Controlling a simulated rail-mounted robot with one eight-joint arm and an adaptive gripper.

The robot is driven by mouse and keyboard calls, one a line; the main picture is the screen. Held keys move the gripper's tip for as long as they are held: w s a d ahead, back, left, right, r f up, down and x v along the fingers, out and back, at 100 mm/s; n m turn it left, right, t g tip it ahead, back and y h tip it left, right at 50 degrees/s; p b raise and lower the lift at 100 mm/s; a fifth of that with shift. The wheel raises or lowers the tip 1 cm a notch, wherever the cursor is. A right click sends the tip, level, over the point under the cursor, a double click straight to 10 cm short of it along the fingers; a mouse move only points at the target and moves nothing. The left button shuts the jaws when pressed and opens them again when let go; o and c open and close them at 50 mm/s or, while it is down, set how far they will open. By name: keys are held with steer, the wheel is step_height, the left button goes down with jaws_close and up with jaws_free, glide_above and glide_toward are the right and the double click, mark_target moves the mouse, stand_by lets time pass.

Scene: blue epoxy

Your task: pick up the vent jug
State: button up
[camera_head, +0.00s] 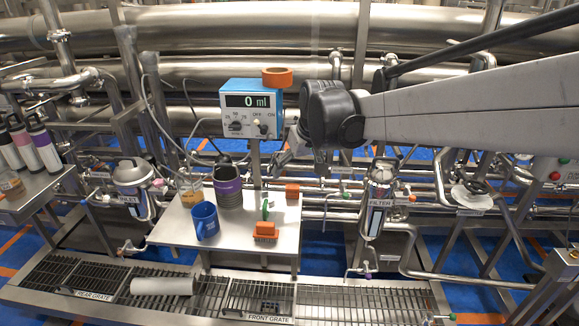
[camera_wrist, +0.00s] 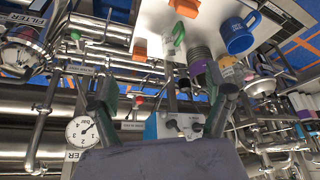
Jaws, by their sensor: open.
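A blue jug (camera_head: 204,221) with a handle stands upright on the steel table at its front left; I take it as the vent jug. It also shows in the wrist view (camera_wrist: 238,36) at the upper right, with white writing too small to read. My gripper (camera_head: 304,160) is open and empty, above and right of the table, apart from the jug. In the wrist view the two fingers of my gripper (camera_wrist: 160,85) are spread, and the jug lies beyond the right finger.
The steel table (camera_head: 180,232) also holds a dark container with a purple band (camera_head: 229,190), a beaker (camera_head: 190,190), a green-handled tool (camera_head: 265,209) and orange blocks (camera_head: 265,231). A blue meter box (camera_head: 251,108) stands behind. Pipes and a filter housing (camera_head: 379,195) are at right.

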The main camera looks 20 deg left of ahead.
steer(key=a+f+n+g, duration=0.15)
steer(key=a+f, duration=0.35)
steer(key=a, duration=0.8)
steer(key=n, duration=0.3)
glide_above(206, 221)
steer(key=w+d, duration=0.1)
steer(key=w, duration=0.1)
step_height(206, 221, down, 9)
steer(key=shift+g, duration=0.25)
steer(key=x, duration=0.8)
steer(key=shift+s+a+f, duration=0.1)
steer(key=shift+s+f, duration=0.1)
steer(key=shift+f, duration=0.1)
steer(key=shift+s+d+b+x, duration=0.15)
steer(key=shift+x, duration=1.2)
steer(key=shift+s+d+b+x, duration=0.1)
steer(key=shift+s+b+x, duration=0.05)
steer(key=shift+x, duration=1.2)
steer(key=shift+y, duration=0.3)
steer(key=c, duration=1.2)
steer(key=shift+o, duration=0.2)
